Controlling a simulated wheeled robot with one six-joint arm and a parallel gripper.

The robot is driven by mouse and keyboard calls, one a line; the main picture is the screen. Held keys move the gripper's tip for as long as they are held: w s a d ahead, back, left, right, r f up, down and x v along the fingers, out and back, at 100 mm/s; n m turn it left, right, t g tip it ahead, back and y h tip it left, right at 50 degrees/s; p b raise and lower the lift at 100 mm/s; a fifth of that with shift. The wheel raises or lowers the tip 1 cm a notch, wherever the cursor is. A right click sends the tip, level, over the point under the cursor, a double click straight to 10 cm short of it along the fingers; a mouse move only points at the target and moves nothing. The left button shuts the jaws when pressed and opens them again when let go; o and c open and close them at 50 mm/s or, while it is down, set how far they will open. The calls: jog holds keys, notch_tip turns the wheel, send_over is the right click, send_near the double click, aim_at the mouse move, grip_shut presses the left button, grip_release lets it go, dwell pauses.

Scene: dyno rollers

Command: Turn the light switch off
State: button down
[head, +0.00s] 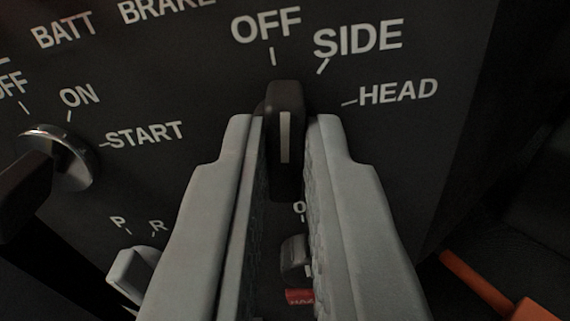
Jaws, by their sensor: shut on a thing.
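The light switch (285,103) is a dark knob with a white pointer line, on a black panel with OFF, SIDE and HEAD labels around it. It stands nearly upright in the picture, and its line points up, closest to the OFF mark. My gripper (283,127) has its two grey fingers on either side of the knob and is shut on it. The fingers hide parts of the knob's sides and base.
A key switch (58,160) marked ON and START is at the left. A grey lever (133,272) by P and R is at lower left. A small switch (295,255) shows between my fingers, above a red label (300,297). An orange part (490,290) is at lower right.

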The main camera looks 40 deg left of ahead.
jog(key=shift+n, duration=0.9)
jog(key=c, duration=1.5)
grip_release()
jog(key=v, duration=1.7)
jog(key=shift+s+f, duration=0.1)
jog(key=shift+s, duration=0.15)
